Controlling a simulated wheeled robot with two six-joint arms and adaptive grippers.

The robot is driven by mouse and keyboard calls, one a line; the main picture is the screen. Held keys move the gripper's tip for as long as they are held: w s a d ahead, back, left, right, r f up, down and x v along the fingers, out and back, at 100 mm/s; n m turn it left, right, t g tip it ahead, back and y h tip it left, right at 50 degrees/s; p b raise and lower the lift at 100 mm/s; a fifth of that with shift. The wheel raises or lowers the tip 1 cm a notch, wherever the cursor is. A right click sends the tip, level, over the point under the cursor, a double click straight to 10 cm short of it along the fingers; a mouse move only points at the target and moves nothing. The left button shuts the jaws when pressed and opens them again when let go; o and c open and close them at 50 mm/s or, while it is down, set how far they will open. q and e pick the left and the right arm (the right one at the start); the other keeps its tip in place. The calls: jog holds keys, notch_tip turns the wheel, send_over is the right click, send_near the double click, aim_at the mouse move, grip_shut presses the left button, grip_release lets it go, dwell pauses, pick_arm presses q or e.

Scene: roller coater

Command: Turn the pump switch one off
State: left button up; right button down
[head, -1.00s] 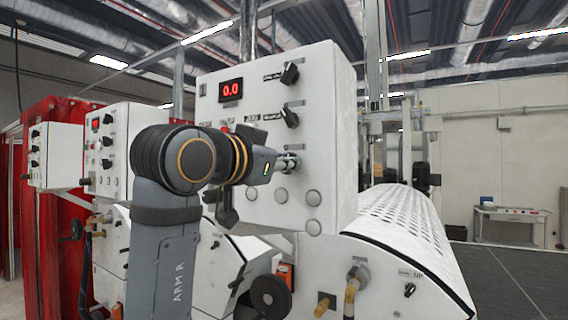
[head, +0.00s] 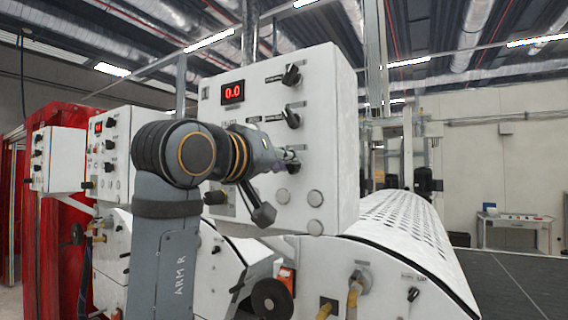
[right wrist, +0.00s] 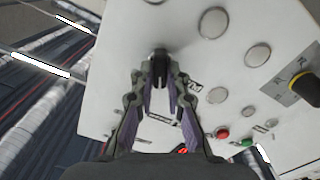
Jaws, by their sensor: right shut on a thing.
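The white control panel (head: 225,125) has a column of black rotary knobs, with an upper knob (head: 291,75) and a middle knob (head: 291,117). My right gripper (head: 291,160) is at the third, lowest place in this column. In the right wrist view its two fingers (right wrist: 160,80) close around a small black knob (right wrist: 159,56) on the panel face. The fingers hide part of this knob, and its label cannot be read. My left gripper is not in view.
A red display (head: 232,92) reads 0.0. Round buttons (head: 315,198) sit below the gripper. The wrist view shows a red button (right wrist: 222,133), a green button (right wrist: 245,143) and a yellow-edged black switch (right wrist: 305,90). A perforated white roller cover (head: 410,225) lies at right.

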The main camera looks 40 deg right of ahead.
jog(key=shift+n, duration=0.4)
jog(key=c, duration=1.3)
grip_release()
jog(key=shift+c, duration=0.2)
